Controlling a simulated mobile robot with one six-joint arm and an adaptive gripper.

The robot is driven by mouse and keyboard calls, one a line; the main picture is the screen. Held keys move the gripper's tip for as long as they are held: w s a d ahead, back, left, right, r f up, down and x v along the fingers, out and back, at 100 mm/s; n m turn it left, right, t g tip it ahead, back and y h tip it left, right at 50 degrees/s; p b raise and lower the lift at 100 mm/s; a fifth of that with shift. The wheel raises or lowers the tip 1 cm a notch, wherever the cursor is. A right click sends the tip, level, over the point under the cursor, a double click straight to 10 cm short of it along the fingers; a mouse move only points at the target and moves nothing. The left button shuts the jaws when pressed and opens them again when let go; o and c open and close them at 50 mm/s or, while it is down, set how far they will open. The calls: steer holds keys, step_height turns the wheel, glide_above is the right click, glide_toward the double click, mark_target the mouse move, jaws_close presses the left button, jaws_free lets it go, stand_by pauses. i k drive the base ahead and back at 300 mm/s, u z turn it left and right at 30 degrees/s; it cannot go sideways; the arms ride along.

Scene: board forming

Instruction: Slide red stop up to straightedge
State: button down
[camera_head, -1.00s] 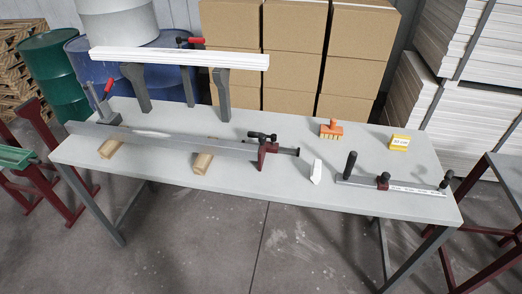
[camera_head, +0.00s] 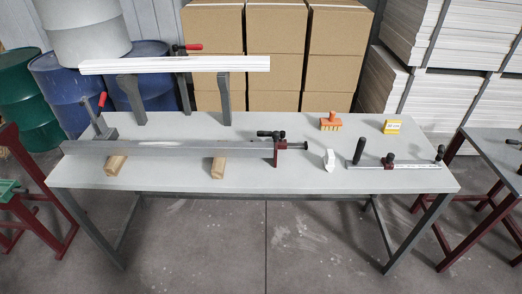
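A long grey straightedge bar (camera_head: 185,148) lies across the left part of the table, with two wooden blocks (camera_head: 218,167) at its front edge. A dark red piece (camera_head: 276,152) with a black handle sits at the bar's right end. To the right, a flat white scale bar (camera_head: 420,165) has a small dark red stop (camera_head: 389,162) with a black knob near its middle. A black upright handle (camera_head: 360,147) stands at its left end and a black knob at its right end. The red stop is well apart from the grey straightedge. My gripper is not in view.
A white board (camera_head: 175,65) rests on grey uprights at the back left. A white wedge-like item (camera_head: 329,160), an orange brush (camera_head: 330,122) and a yellow box (camera_head: 392,126) are on the table (camera_head: 300,182). Its front strip is clear. Cartons and drums stand behind.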

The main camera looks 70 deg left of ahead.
mark_target(276, 135)
steer(key=z, duration=0.05)
steer(key=k, duration=1.75)
steer(key=u, duration=1.75)
steer(key=i, duration=0.95)
